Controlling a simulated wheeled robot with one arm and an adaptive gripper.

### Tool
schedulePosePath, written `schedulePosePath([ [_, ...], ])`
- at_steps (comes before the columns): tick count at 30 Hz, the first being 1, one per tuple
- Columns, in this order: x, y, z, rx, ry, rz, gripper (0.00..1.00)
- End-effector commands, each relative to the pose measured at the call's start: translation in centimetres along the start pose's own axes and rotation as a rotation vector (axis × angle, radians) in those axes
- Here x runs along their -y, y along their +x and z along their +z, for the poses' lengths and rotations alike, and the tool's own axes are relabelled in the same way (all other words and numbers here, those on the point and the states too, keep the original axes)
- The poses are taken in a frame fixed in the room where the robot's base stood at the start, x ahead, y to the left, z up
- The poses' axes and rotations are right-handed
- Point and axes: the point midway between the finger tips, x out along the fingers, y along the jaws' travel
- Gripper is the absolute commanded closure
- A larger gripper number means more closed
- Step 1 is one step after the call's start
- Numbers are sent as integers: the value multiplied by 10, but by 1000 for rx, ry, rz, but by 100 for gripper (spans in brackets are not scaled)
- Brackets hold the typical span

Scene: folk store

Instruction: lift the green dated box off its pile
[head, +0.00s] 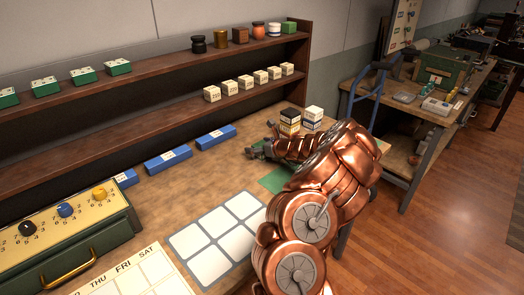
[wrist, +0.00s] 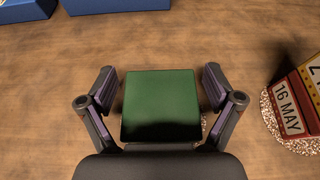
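A green box (wrist: 160,105) with a plain top shows in the middle of the wrist view, in front of my gripper (wrist: 160,82). The gripper's two dark fingers are open, one on each side of the box, with a visible gap at both sides. I see no date on the box from here. In the head view my gripper (head: 257,150) is low over the bench, left of two piles of boxes, and I cannot make out the green box there.
A red box marked 16 MAY (wrist: 289,108) stands close on the right, on a speckled base. A dark pile (head: 289,122) and a pale pile (head: 313,118) stand near the shelf. Blue boxes (head: 216,138) line the back. A green mat (head: 275,180) lies under my arm.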

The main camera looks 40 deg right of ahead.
Motion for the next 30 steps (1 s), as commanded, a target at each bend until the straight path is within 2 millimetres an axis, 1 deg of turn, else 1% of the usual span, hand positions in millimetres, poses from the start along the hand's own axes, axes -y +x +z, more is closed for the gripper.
schedulePosePath([
  [1,0,0,0,0,0,0,17],
  [2,0,0,0,0,0,0,20],
  [12,0,0,0,0,0,0,56],
  [15,0,0,0,0,0,0,64],
  [23,0,0,1,0,0,0,66],
  [26,0,-2,5,0,0,0,67],
  [30,0,-7,17,1,-2,-1,67],
])
